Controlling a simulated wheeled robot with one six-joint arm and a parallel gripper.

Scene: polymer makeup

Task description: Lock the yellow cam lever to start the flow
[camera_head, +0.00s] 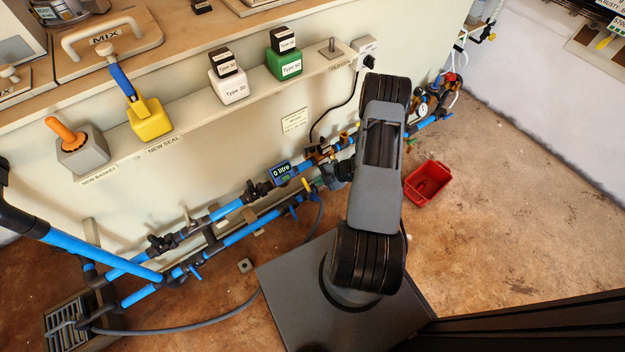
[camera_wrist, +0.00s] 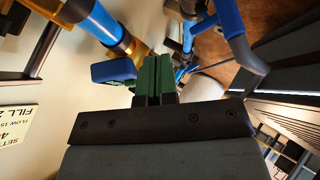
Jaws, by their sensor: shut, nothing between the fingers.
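My gripper's green fingers (camera_wrist: 153,78) are shut together with nothing between them. A blue pipe with a brass-coloured fitting (camera_wrist: 130,44) lies beyond them at the upper left of the wrist view. A blue handle-like part (camera_wrist: 113,71) is just left of the fingers; I cannot tell whether they touch. In the head view, small yellow and orange parts (camera_head: 345,137) sit on the blue pipework (camera_head: 233,208), left of my arm. I cannot tell which is the yellow cam lever. My arm hides part of the pipes there, and the fingertips are not clear in the head view.
A meter reading "0 litre" (camera_head: 282,172) sits on the upper pipe. A shelf (camera_head: 195,124) along the wall holds a yellow block (camera_head: 150,121) and other blocks. A red crate (camera_head: 428,184) stands on the floor right of my arm. A floor drain (camera_head: 65,322) is at lower left.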

